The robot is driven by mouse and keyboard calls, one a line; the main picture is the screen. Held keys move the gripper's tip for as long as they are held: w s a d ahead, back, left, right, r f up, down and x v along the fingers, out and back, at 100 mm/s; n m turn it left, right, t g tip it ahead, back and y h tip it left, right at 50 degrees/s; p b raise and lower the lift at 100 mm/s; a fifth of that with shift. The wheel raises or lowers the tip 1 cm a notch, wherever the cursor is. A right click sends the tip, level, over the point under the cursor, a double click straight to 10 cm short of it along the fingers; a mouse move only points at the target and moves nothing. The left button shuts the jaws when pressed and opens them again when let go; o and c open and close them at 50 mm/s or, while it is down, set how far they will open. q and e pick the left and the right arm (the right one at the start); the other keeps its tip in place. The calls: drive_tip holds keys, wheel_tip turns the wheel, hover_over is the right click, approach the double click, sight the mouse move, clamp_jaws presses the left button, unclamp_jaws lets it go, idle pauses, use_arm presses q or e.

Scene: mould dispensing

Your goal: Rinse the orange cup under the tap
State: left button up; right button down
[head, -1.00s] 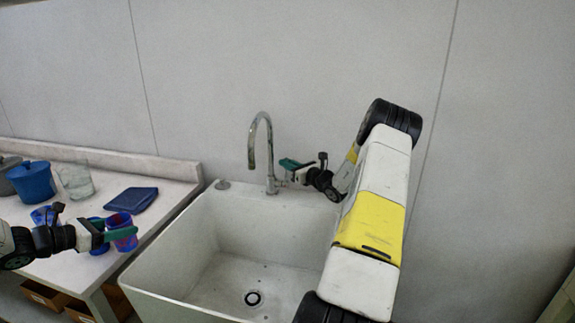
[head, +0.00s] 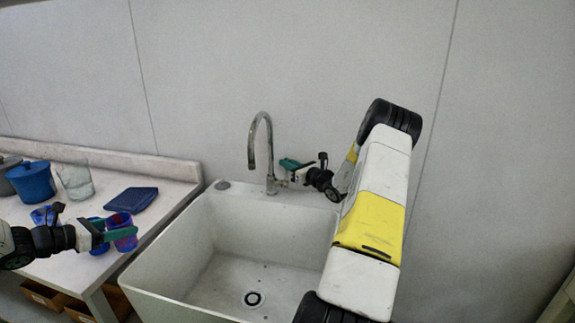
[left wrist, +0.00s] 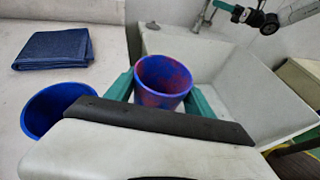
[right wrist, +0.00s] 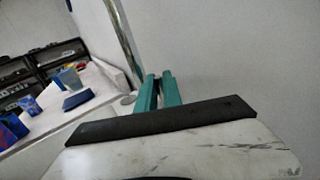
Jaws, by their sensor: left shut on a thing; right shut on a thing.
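No cup in view looks orange. My left gripper (head: 108,234) is shut on a blue cup mottled with red (head: 124,240), over the counter's edge left of the sink. In the left wrist view the mottled cup (left wrist: 163,82) stands between the green fingers, its open mouth showing. The chrome tap (head: 254,140) rises behind the white sink (head: 215,245); no water shows under its spout. My right gripper (head: 290,165) is shut at the side of the tap's base. In the right wrist view its fingers (right wrist: 159,90) are close together; what they grip is hidden.
A plain blue cup (left wrist: 52,108) stands beside the held cup. A folded blue cloth (head: 132,200), a lidded blue pot (head: 33,182) and a clear glass container (head: 76,182) are on the counter. The sink basin is empty.

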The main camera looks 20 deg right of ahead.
drive_tip(key=shift+s+a+n+t, duration=0.3)
drive_tip(key=shift+s+n+t, duration=0.15)
drive_tip(key=shift+n, duration=0.25)
drive_tip(key=c, duration=1.5)
unclamp_jaws()
drive_tip(key=shift+s, duration=0.1)
drive_tip(key=v, duration=1.2)
drive_tip(key=shift+y, duration=0.3)
